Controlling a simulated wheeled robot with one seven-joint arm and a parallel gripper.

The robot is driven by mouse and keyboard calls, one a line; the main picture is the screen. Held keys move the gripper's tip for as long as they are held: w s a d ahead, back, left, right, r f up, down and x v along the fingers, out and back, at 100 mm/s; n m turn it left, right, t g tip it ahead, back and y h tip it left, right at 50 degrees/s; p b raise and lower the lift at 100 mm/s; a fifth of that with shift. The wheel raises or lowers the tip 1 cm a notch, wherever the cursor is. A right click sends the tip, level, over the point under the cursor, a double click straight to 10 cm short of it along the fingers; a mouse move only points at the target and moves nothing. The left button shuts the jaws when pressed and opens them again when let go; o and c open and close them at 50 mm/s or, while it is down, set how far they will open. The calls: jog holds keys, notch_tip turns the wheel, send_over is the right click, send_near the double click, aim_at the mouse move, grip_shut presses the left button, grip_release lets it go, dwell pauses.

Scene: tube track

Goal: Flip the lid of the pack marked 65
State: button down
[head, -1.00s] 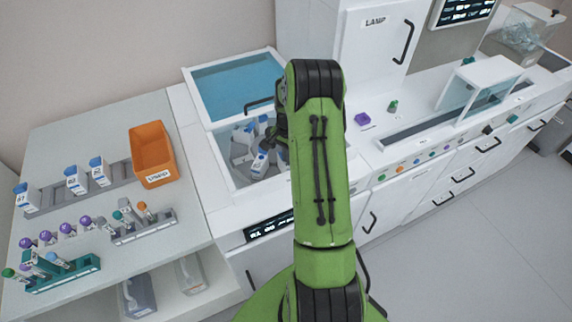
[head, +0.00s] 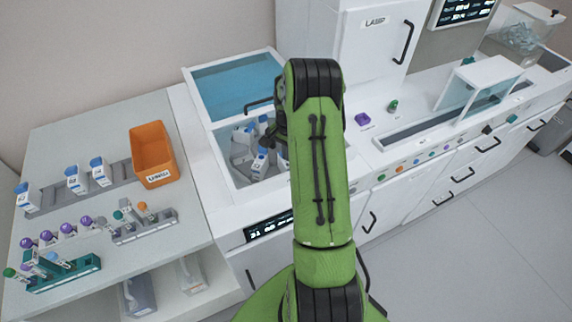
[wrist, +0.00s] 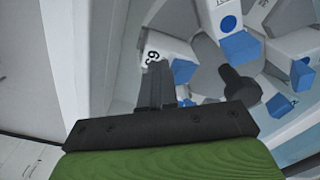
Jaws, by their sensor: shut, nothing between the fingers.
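A white pack (wrist: 175,48) in the wrist view has a blue cap and a rotated number that looks like 65 or 69; I cannot tell which. It lies tilted in the open bin (head: 226,170). My gripper (wrist: 160,72) is shut and empty, its fingertips just in front of that pack's number face. I cannot tell whether they touch it. The fingers partly cover the pack. In the head view my arm hides most of the gripper and part of the bin. Several packs (head: 260,163) show in the bin there, their numbers too small to read.
Other blue-capped packs (wrist: 240,46) crowd the right of the wrist view. The bin's pale wall (wrist: 90,50) is close on the left. The raised blue lid (head: 238,85) stands behind the bin. An orange box (head: 152,157) and tube racks (head: 62,275) stand on the left table.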

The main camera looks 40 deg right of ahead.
jog(key=shift+w+d+r+p, duration=0.1)
jog(key=shift+w+r+p, duration=0.25)
jog(key=shift+r, duration=0.15)
dwell(0.4)
jog(key=shift+w+d+r, duration=0.15)
jog(key=shift+w+r, duration=0.15)
jog(key=shift+w, duration=0.1)
dwell(0.8)
jog(key=shift+s+r+p, duration=0.15)
jog(key=shift+r+p, duration=0.3)
jog(key=shift+r, duration=0.2)
jog(key=shift+s+a+f+b, duration=0.2)
jog(key=shift+s+b, duration=0.15)
jog(key=shift+s, duration=0.2)
jog(key=shift+s+a+f+b, duration=0.15)
jog(key=shift+s+b, duration=0.15)
jog(key=shift+s, duration=0.2)
